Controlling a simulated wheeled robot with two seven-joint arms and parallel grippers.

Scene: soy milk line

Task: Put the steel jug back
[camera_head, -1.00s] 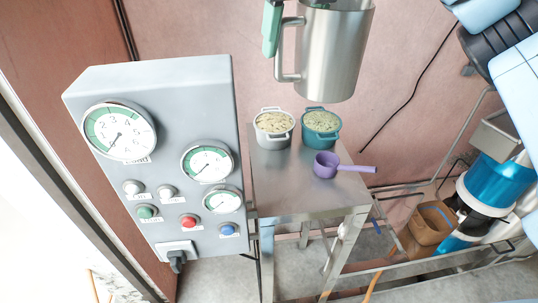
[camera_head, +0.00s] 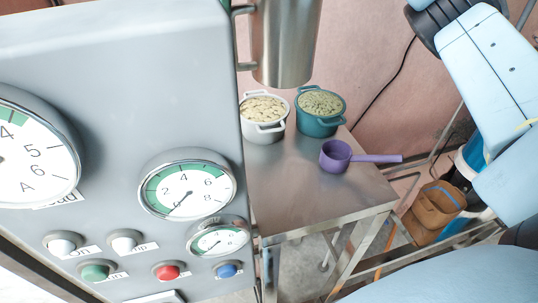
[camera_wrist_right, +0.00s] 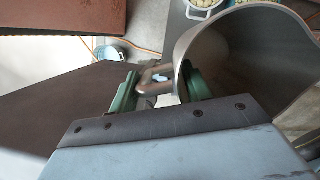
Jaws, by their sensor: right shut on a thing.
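The steel jug (camera_head: 285,42) hangs in the air above the steel table in the head view, its top cut off by the frame edge. In the right wrist view the jug (camera_wrist_right: 245,60) fills the right side, with its open mouth facing the camera. My right gripper (camera_wrist_right: 165,86) has its green fingers on either side of the jug's handle (camera_wrist_right: 150,78) and is shut on it. In the head view this gripper is almost wholly hidden behind the grey control box and the frame edge. My left gripper is not in view.
The grey control box (camera_head: 120,110) with gauges stands close at the left. A steel table (camera_head: 310,190) holds a white pot (camera_head: 263,130), a teal pot (camera_head: 318,125) and a purple scoop (camera_head: 338,156). The table's front part is clear. A brown container (camera_head: 435,212) stands at the right.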

